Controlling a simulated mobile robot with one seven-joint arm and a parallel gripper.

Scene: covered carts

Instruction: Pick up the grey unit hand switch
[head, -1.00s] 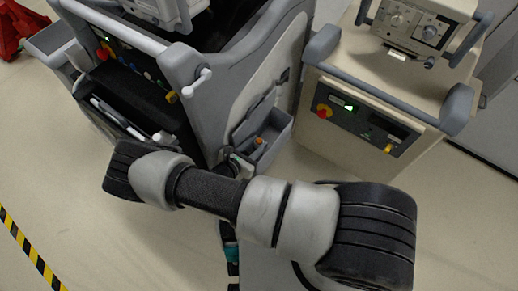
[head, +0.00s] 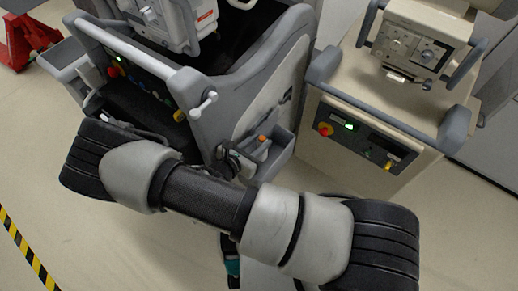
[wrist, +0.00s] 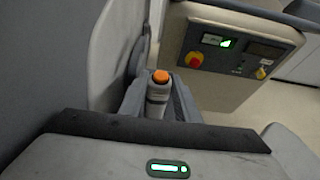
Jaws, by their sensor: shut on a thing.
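The grey unit hand switch (head: 262,139) is a pale grey handle with an orange button on top. It stands roughly upright at the grey side holder (head: 280,152) of the grey cart. In the wrist view the hand switch (wrist: 157,95) rises just beyond the dark edge of my gripper housing, with its lower end hidden. My gripper (head: 240,160) is at the holder's left side, shut on the hand switch. Its fingertips are mostly hidden by my arm in the head view and by the housing in the wrist view.
The grey cart (head: 245,95) stands close behind my gripper. A beige cart (head: 345,165) with a red knob and a green display stands to the right, with a narrow gap between them. Open floor (head: 90,235) lies at the lower left, with striped tape.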

